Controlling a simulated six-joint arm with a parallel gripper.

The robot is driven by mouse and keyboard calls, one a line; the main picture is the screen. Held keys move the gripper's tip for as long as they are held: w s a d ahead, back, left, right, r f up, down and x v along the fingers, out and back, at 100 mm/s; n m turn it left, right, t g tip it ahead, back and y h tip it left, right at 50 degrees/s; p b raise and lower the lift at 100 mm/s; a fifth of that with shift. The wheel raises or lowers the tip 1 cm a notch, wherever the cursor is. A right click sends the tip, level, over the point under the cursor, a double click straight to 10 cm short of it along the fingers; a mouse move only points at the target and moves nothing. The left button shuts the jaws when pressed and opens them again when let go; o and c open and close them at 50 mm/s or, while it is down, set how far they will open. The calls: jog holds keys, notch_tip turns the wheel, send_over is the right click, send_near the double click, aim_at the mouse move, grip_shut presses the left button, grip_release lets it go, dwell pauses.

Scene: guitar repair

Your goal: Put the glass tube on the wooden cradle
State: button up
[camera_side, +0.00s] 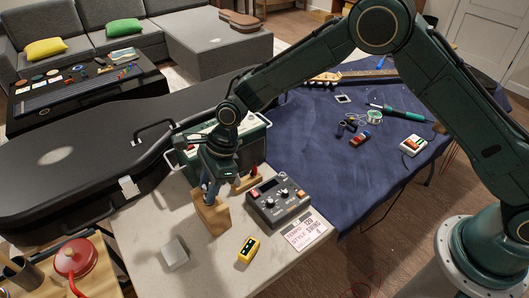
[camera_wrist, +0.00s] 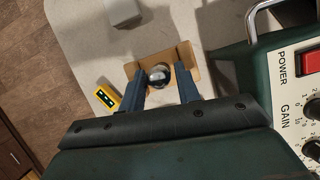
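The wooden cradle (camera_side: 211,218) stands on the pale worktop in the side view, directly below my gripper (camera_side: 210,187). In the wrist view the cradle's light brown wood (camera_wrist: 188,55) shows around and beyond my fingertips. The glass tube (camera_wrist: 160,76) shows there end-on, as a shiny grey round shape between my two blue-grey fingers (camera_wrist: 161,79). The fingers close in on it from both sides, and I read them as shut on it. In the side view the tube is mostly hidden by the fingers. Whether it touches the cradle cannot be told.
A grey pedal box (camera_side: 279,200) and the green amplifier (camera_side: 254,140) stand close right of and behind the cradle. A yellow tuner (camera_side: 248,249) and a pale block (camera_side: 174,254) lie in front. The black guitar case (camera_side: 60,165) is at left.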

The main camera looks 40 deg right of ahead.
jog(key=v, duration=1)
jog(key=shift+r, duration=0.35)
jog(key=shift+d, duration=0.15)
jog(key=s+d+r+n+t+h, duration=0.1)
jog(key=s+d+r+n, duration=0.35)
jog(key=d+r, duration=0.3)
jog(key=s+d+r+n+t+h, duration=0.1)
jog(key=s+d+r+n+t, duration=0.1)
jog(key=s+d+r+n, duration=0.4)
jog(key=s+d+r+n+t+h, duration=0.1)
jog(key=s+d+n, duration=0.3)
jog(key=s, duration=0.6)
jog(key=s+d+r+n+t+h, duration=0.1)
jog(key=s+d+r+n, duration=0.1)
jog(key=s+d+n, duration=0.3)
jog(key=shift+s+d+h, duration=0.3)
jog(key=shift+s+d, duration=2.05)
jog(key=shift+s, duration=0.05)
